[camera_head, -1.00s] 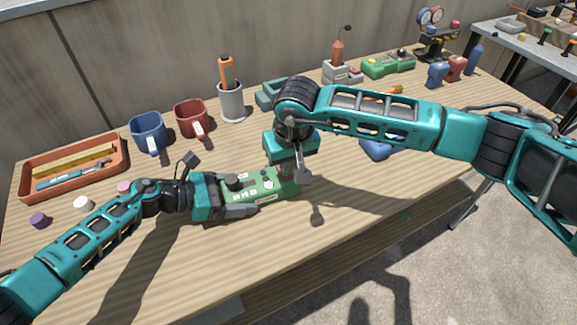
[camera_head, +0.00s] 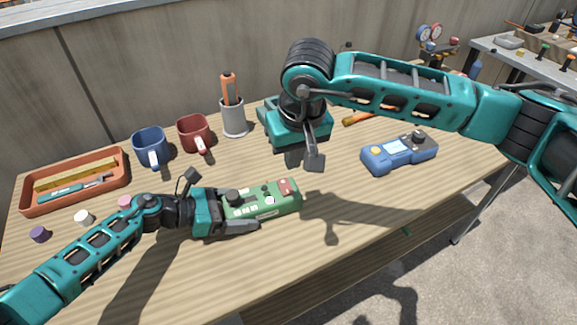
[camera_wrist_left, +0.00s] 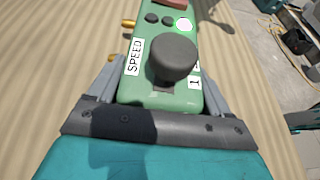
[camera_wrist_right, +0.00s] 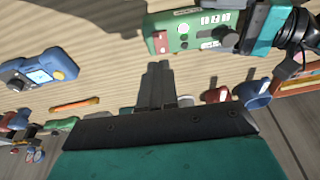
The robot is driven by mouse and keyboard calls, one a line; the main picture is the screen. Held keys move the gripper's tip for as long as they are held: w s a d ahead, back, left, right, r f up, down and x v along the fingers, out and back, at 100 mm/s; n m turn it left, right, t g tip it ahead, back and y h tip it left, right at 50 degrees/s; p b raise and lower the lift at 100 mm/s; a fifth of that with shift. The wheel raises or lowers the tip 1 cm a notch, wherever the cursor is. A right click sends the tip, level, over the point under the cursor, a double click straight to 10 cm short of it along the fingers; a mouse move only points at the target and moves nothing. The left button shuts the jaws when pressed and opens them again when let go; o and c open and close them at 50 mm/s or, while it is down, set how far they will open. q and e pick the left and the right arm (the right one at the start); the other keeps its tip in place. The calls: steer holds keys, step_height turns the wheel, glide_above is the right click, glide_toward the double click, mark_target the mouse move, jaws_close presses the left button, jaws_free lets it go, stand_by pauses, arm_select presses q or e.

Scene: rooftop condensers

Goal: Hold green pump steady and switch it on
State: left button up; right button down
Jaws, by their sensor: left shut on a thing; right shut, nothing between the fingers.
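The green pump (camera_head: 262,203) lies on the wooden table with a dark knob (camera_wrist_left: 172,57), a "SPEED" label and a red switch (camera_head: 287,187) at its far end. I cannot tell which way the switch is set. A bright white round spot (camera_wrist_left: 184,25) shows on its top. My left gripper (camera_head: 238,209) is shut on the pump's near end, with fingers along both sides in the left wrist view (camera_wrist_left: 160,90). My right gripper (camera_head: 314,162) is shut and empty, above and apart from the pump's switch end. The red switch also shows in the right wrist view (camera_wrist_right: 161,42).
A blue device (camera_head: 400,152) lies to the right. Behind are an orange tray (camera_head: 75,200), a blue mug (camera_head: 150,146), a red mug (camera_head: 194,133) and a grey holder (camera_head: 233,118). The table's front area is clear.

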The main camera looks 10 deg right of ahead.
steer(key=shift+s+v, duration=0.25)
steer(key=shift+v, duration=0.9)
steer(key=shift+s+v, duration=0.3)
steer(key=shift+v, duration=0.85)
steer(key=shift+f, duration=0.2)
arm_select(q)
steer(key=o, duration=1.4)
steer(key=shift+o, duration=0.2)
steer(key=p+v, duration=0.1)
steer(key=v, duration=0.8)
arm_select(e)
steer(key=shift+r, duration=0.6)
